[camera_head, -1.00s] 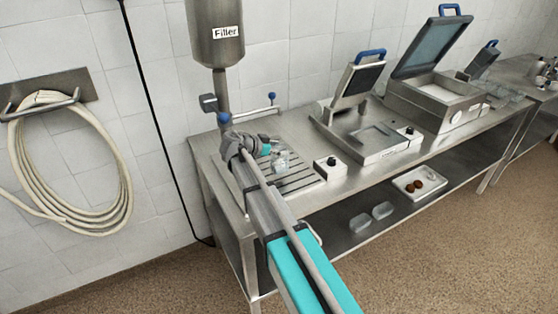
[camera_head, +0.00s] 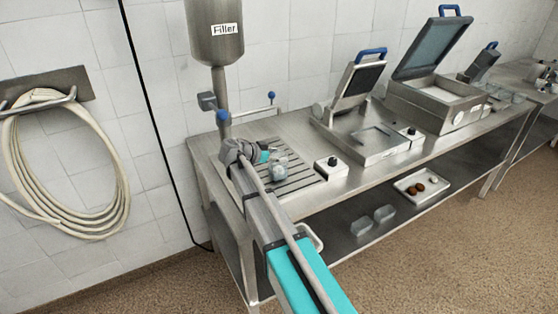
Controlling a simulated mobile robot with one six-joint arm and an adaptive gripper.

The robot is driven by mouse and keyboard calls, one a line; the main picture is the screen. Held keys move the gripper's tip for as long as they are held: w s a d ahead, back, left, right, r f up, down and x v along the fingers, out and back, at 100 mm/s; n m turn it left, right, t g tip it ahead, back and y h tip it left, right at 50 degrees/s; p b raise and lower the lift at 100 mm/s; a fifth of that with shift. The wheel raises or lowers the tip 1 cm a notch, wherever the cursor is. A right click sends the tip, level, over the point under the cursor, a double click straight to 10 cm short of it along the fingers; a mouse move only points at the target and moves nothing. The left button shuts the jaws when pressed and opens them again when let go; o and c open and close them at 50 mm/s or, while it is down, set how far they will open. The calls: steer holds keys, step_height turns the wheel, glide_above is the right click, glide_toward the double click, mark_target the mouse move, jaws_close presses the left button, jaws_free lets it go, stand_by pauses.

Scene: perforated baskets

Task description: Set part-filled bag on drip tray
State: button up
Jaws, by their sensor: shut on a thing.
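My gripper (camera_head: 266,156) is at the left end of the steel table, over the slotted drip tray (camera_head: 300,181) under the filler. It is shut on a small clear bag (camera_head: 279,168). The bag hangs at the fingertips over the tray's slats; I cannot tell whether its bottom touches them. My wrist hides the left part of the tray.
The labelled filler (camera_head: 216,45) hangs on its column above the tray's back left. Open lidded machines (camera_head: 365,120) stand further right. A white tray (camera_head: 422,184) lies on the lower shelf.

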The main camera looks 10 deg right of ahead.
steer(key=shift+f, duration=0.1)
stand_by(0.3)
steer(key=shift+f, duration=0.15)
steer(key=o, duration=1.1)
steer(key=shift+r, duration=0.2)
steer(key=shift+s+a+r+p, duration=0.15)
steer(key=shift+a+r+p, duration=0.15)
steer(key=shift+a, duration=0.15)
steer(key=p+v, duration=0.4)
steer(key=v, duration=0.7)
steer(key=shift+f, duration=0.1)
